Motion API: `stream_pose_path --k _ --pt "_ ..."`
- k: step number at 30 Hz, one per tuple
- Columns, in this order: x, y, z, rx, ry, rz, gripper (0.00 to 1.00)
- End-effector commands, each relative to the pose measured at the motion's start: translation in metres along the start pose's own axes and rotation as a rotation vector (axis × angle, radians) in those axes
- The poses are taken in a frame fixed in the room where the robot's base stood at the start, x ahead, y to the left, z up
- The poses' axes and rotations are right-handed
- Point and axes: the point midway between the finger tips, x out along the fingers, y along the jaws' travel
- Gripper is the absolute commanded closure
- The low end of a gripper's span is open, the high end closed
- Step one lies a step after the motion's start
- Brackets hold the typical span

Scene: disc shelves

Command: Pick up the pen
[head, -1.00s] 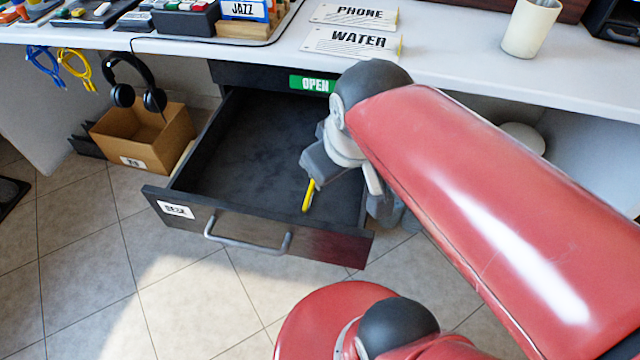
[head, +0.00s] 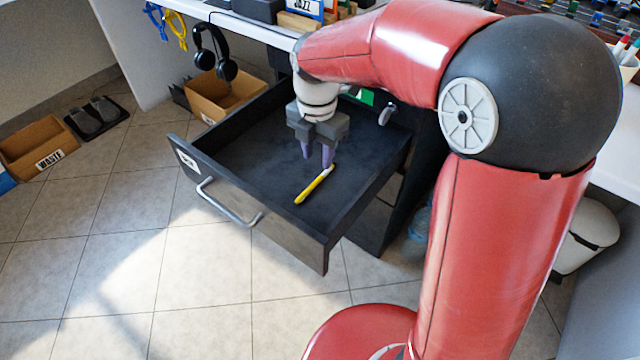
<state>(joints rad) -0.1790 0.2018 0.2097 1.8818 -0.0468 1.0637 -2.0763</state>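The pen (head: 313,187) is yellow with a white end and lies flat on the dark floor of an open drawer (head: 262,150). My gripper (head: 317,163) points down inside the drawer, with two purple fingers spread apart and nothing seen between them. The right fingertip is close to the pen's white upper end. I cannot tell whether it touches the pen.
The drawer's front panel has a grey handle (head: 228,203). Headphones (head: 215,52) hang under the desk edge above a cardboard box (head: 222,95). A box labelled WASTE (head: 40,147) stands on the tiled floor at left, where much floor is clear.

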Motion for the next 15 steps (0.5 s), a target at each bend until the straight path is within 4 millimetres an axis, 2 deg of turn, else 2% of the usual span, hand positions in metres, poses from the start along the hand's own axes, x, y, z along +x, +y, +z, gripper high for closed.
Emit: stream_pose_path --k 10,15 --pt "0.049 -0.003 0.004 0.002 0.001 -0.003 0.65" --pt "0.06 -0.004 0.004 0.003 -0.001 -0.001 0.65"
